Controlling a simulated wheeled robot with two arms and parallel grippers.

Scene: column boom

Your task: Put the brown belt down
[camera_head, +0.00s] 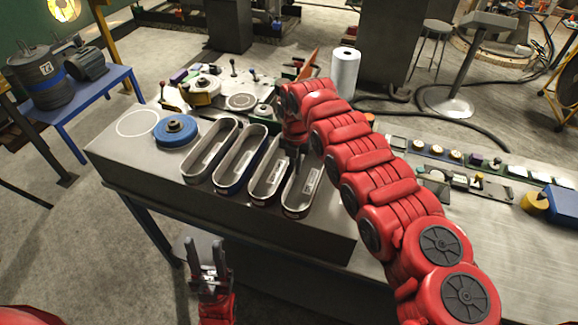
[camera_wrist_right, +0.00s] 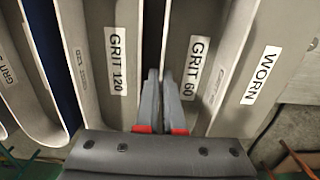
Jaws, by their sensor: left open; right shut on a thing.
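Several oval belts with pale insides stand on edge in a row on the grey bench. The belt I take as the brown belt (camera_head: 259,199) is third from the left, with a dark outside; its brown is hard to make out. My right gripper reaches down at its far end, fingers (camera_wrist_right: 163,103) shut on a thin wall between the GRIT 120 label (camera_wrist_right: 116,60) and the GRIT 60 label (camera_wrist_right: 195,68). The fingers hide the gripped part. My left gripper (camera_head: 206,248) is open and empty, in front of the bench.
A blue disc (camera_head: 176,130) and a white ring mark (camera_head: 138,123) are on the bench (camera_head: 130,165) at left. A white roll (camera_head: 344,72) stands behind. The bench's front left strip is clear.

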